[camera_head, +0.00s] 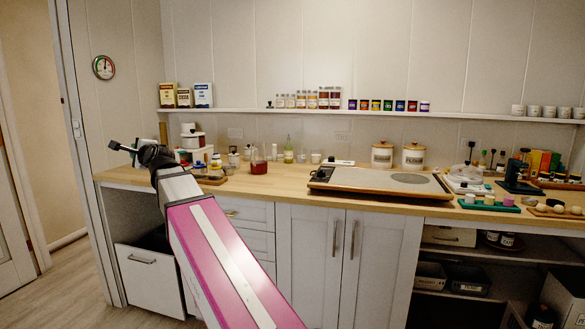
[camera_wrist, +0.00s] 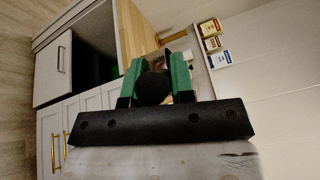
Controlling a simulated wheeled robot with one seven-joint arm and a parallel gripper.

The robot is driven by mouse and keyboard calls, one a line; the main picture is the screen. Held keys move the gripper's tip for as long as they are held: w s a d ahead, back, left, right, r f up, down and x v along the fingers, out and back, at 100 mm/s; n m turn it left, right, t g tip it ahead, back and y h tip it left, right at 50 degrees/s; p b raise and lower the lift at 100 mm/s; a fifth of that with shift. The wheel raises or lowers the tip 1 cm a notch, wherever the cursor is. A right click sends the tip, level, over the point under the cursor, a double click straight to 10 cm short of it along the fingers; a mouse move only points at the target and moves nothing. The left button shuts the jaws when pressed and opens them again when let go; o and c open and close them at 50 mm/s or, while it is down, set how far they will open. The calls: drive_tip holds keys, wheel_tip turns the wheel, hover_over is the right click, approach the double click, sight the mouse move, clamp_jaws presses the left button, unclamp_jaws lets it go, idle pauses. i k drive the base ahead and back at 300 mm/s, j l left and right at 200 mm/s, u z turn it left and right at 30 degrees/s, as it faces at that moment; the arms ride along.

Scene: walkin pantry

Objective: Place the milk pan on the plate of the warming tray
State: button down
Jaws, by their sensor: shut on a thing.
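My gripper (camera_head: 150,155) is at the left in the head view, in front of the left end of the counter and far from the warming tray. In the wrist view, its two green fingers (camera_wrist: 153,85) are shut on a dark rounded piece (camera_wrist: 152,89). This seems to be part of the milk pan, perhaps its handle; the pan's body cannot be made out clearly. The warming tray (camera_head: 340,177) lies on the counter right of centre, a wide flat unit with a dark edge and a pale plate. A round grey area (camera_head: 408,178) shows on its right part.
Small blocks and boards crowd the right end. A shelf (camera_head: 300,111) with jars runs above.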

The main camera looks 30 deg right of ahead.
sight(362, 180)
drive_tip(key=i+j+z, duration=0.35)
drive_tip(key=i+j, duration=0.15)
drive_tip(key=j+z, duration=0.1)
drive_tip(key=z, duration=1.8)
